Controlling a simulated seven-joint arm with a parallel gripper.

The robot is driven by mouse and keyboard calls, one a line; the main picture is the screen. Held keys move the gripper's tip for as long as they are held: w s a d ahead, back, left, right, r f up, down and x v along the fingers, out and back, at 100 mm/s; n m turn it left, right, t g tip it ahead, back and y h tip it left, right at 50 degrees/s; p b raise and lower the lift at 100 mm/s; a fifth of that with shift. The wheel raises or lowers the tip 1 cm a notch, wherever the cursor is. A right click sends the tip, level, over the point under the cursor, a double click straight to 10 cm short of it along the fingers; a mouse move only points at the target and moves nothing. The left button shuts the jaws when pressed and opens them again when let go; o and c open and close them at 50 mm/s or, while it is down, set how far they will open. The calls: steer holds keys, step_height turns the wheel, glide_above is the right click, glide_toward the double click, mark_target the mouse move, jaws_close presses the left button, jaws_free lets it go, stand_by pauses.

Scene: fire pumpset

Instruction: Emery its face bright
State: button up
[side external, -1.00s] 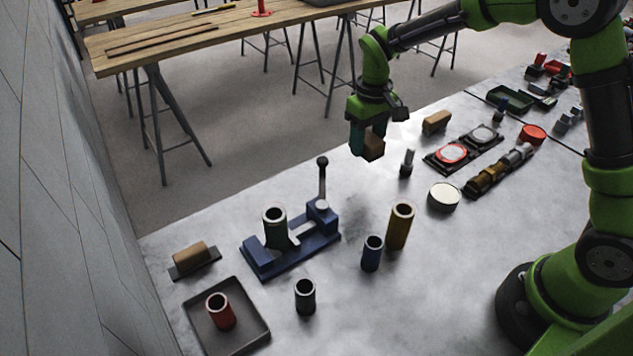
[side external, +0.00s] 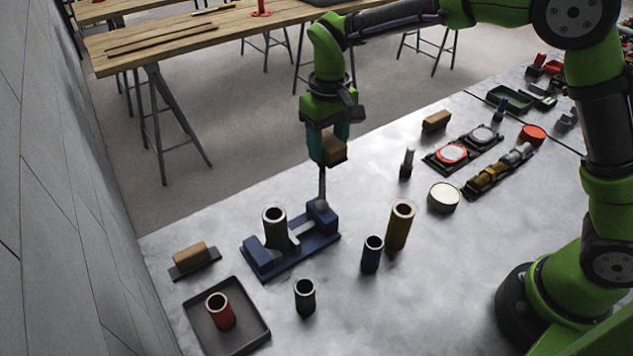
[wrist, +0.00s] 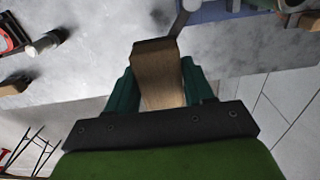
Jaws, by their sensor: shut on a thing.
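My gripper (side external: 328,148) is shut on a brown block (side external: 336,149), held in the air just above the vise's upright lever. In the wrist view the block (wrist: 160,78) sits between the two teal fingers. The blue vise (side external: 262,258) stands on the metal bench. A dark green tube (side external: 274,236) stands upright in it, with its pale ring-shaped top face (side external: 273,214) up. The gripper is up and to the right of the tube, apart from it. The lever's top is hidden behind the gripper or block.
A second brown block (side external: 190,254) lies on a dark holder at left. A red tube (side external: 221,312) stands in a grey tray (side external: 250,307). Black (side external: 305,297), blue (side external: 372,255) and yellow (side external: 399,228) tubes stand near the vise. Another brown block (side external: 436,121) lies farther back.

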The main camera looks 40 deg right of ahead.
step_height(320, 180, up, 4)
glide_above(273, 212)
steer(key=shift+s+d+r, duration=0.1)
steer(key=shift+r, duration=0.05)
steer(key=shift+s+f, duration=0.1)
steer(key=shift+f, duration=2.55)
steer(key=shift+f, duration=0.35)
steer(key=shift+w, duration=1.45)
steer(key=shift+s, duration=0.15)
stand_by(1.3)
steer(key=shift+s, duration=2.7)
